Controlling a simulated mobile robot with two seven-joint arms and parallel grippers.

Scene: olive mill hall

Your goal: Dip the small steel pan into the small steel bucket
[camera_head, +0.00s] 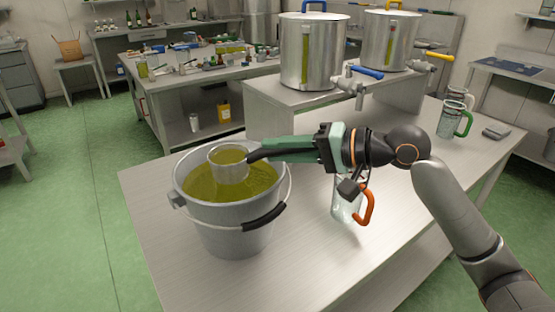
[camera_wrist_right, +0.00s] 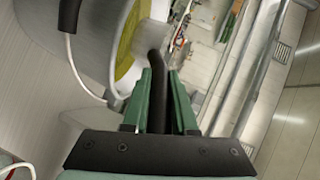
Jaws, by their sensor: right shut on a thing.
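The small steel bucket (camera_head: 232,234) stands on the near left part of the steel table, with yellow-green oil (camera_head: 200,187) inside. The small steel pan (camera_head: 229,172) is upright within the bucket's mouth, its lower part at or in the oil. Yellow-green liquid shows inside the pan too. My right gripper (camera_head: 264,151) reaches in from the right over the bucket's rim and is shut on the pan's dark handle (camera_wrist_right: 157,85). In the wrist view the bucket (camera_wrist_right: 92,40) is at upper left. My left gripper is out of view.
The bucket's black-gripped bail (camera_head: 265,217) hangs on its near side. A glass jug with an orange handle (camera_head: 367,204) stands under my right wrist. Two steel tanks with taps (camera_head: 313,60) stand on a raised shelf behind. A green-handled jug (camera_head: 452,122) stands at far right. The table's near middle is clear.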

